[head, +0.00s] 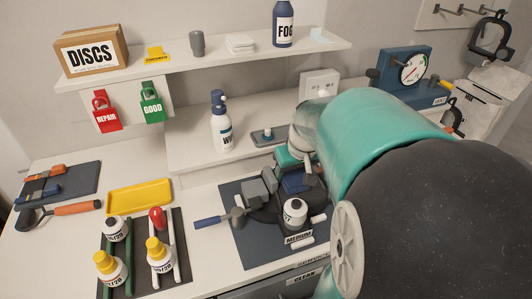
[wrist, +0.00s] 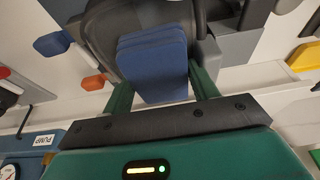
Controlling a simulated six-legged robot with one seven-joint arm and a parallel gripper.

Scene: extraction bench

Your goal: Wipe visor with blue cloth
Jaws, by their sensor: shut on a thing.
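The folded blue cloth (wrist: 152,58) is held between the two green fingers of my gripper (wrist: 158,76) in the wrist view. In the head view the cloth (head: 296,183) shows partly, under my gripper (head: 293,168). A dark mask, which seems to carry the visor (wrist: 100,32), lies right behind the cloth in the wrist view. In the head view the dark mask (head: 262,212) lies on the dark mat (head: 238,250) with grey blocks beside it. The cloth is at or just over the mask; I cannot tell whether they touch. My arm hides the right side.
A white canister (head: 295,212) and a blue-handled tool (head: 212,221) are close to the mask. A spray bottle (head: 221,130) stands behind. A rack of bottles (head: 137,268) and a yellow tray (head: 139,198) are at left. A shelf (head: 200,62) runs above the bench.

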